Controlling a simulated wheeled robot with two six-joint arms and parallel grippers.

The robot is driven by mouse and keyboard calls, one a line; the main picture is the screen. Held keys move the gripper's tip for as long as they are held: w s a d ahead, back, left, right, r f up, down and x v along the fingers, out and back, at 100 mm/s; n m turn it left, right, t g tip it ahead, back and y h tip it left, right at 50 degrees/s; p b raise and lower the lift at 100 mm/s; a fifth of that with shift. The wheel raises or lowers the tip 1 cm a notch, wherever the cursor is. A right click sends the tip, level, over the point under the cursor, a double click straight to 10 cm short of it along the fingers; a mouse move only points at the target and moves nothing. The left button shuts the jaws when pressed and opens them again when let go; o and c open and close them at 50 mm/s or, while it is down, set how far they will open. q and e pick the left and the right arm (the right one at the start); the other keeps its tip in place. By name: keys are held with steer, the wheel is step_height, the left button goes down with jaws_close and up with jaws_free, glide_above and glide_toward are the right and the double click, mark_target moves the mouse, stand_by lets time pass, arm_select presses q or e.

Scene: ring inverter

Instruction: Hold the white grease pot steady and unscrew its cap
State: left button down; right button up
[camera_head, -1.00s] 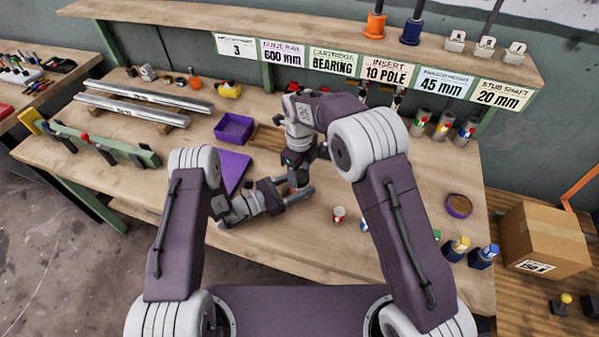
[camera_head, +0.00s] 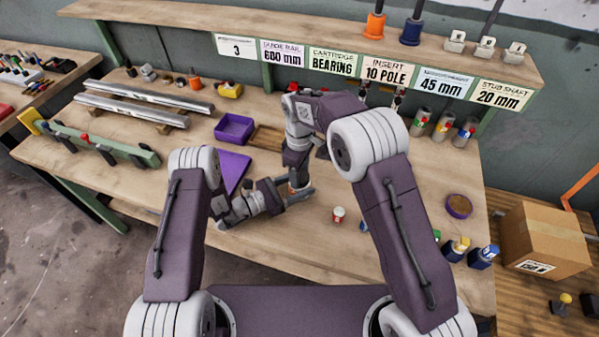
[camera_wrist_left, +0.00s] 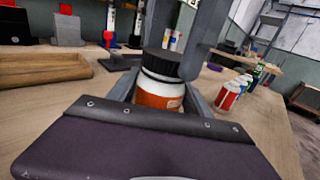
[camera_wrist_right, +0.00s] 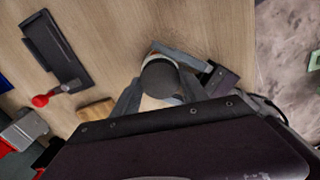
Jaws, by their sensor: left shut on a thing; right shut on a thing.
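The grease pot (camera_wrist_left: 158,96) is white with an orange label and stands upright in the left wrist view. My left gripper (camera_head: 303,194) is shut around its body from the side. The black ribbed cap (camera_wrist_left: 172,64) is at the top of the pot; a pale band shows below it, and I cannot tell whether the cap is still seated. My right gripper (camera_wrist_right: 160,84) comes from above and is shut on the cap, whose round dark top (camera_wrist_right: 160,80) shows between its fingers. In the head view the pot is mostly hidden by the grippers.
A small white and red can (camera_head: 338,214) stands to the right on the bench. A purple bin (camera_head: 234,128), a purple plate (camera_head: 232,170) and a wooden tray (camera_wrist_left: 45,70) lie near the grippers. A purple-rimmed round dish (camera_head: 458,206) is farther right. Bench front is clear.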

steer(key=n, duration=0.6)
steer(key=shift+n, duration=0.3)
steer(key=n, duration=0.8)
steer(key=shift+r, duration=0.1)
steer(key=shift+r, duration=0.15)
steer(key=shift+r, duration=0.95)
